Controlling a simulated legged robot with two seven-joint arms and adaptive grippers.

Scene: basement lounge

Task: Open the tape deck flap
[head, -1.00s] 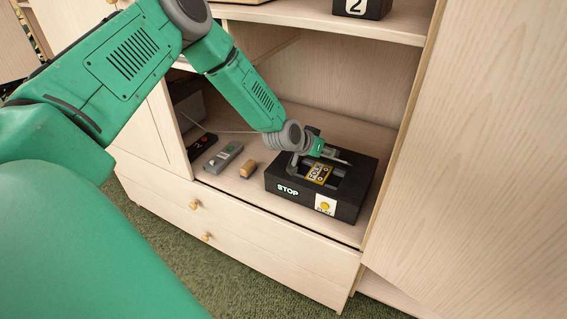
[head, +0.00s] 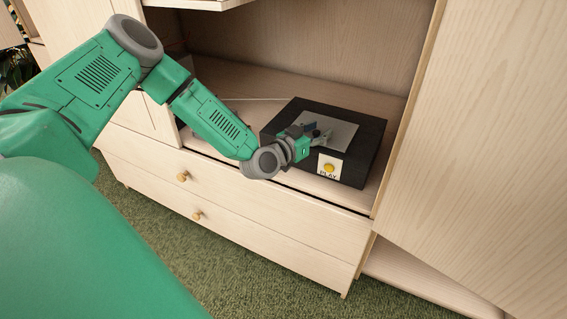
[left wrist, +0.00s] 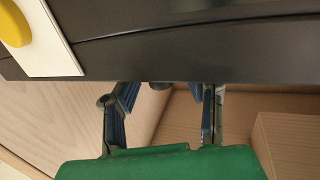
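The black tape deck (head: 362,152) stands on the cabinet's lower shelf. A flat grey panel (head: 342,128) shows on its top; I cannot tell for certain whether this is the flap. A yellow button (head: 328,168) on a white plate marked PLAY is on the front. My left gripper (head: 317,132) is at the deck's front left, its fingers spread over the front top edge in the head view. In the left wrist view its fingers (left wrist: 166,98) are apart and empty, close to the deck's dark body (left wrist: 190,45). Contact cannot be told. My right gripper is out of view.
The cabinet's right side panel (head: 490,130) stands close to the deck's right. Drawers with round knobs (head: 182,176) lie below the shelf. The shelf behind the deck (head: 270,82) is clear.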

